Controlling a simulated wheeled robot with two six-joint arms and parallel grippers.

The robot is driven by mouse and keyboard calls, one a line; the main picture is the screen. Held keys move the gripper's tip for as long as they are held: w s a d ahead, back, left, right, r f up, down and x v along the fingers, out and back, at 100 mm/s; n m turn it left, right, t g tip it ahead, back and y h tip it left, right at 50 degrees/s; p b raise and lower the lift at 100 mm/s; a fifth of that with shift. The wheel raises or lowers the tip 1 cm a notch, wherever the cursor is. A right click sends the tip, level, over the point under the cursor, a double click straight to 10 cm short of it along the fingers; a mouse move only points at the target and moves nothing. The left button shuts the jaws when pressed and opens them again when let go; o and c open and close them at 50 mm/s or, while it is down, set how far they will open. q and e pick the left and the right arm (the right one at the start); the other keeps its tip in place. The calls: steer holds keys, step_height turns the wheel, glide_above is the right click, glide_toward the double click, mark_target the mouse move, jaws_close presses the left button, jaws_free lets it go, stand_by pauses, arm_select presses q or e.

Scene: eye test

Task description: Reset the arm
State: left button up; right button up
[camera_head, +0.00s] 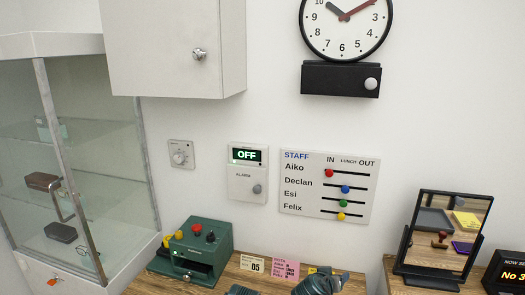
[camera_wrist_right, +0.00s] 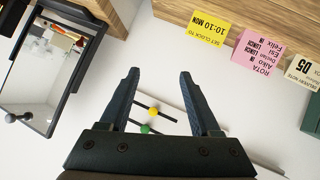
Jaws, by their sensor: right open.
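My right gripper (camera_head: 285,285) shows only in part, as dark shapes at the bottom edge of the head view, above the wooden counter. In the right wrist view the same gripper (camera_wrist_right: 160,76) is open, its two dark fingers wide apart with nothing between the tips. The staff board's lower sliders show behind the fingers there. My left gripper is not in view.
The wooden counter (camera_head: 138,289) carries a green device (camera_head: 203,243) with coloured knobs, and paper notes (camera_head: 285,270). A framed mirror (camera_head: 437,233) stands right. The staff board (camera_head: 301,207), OFF panel (camera_head: 247,173) and clock (camera_head: 340,45) are wall-mounted. A glass case (camera_head: 85,170) stands left.

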steer(key=s+a+f+n+g+y, duration=0.3)
steer(key=s+a+f+g, duration=0.1)
steer(key=s+a, duration=0.4)
steer(key=s+a+f+n+g+y, duration=0.2)
steer(key=s+a+f+g, duration=0.3)
steer(key=s+a, duration=0.3)
steer(key=shift+s+a+f+n+g+y, duration=0.2)
steer(key=shift+s+f+n+g+y, duration=0.15)
steer(key=shift+s+f+n, duration=0.35)
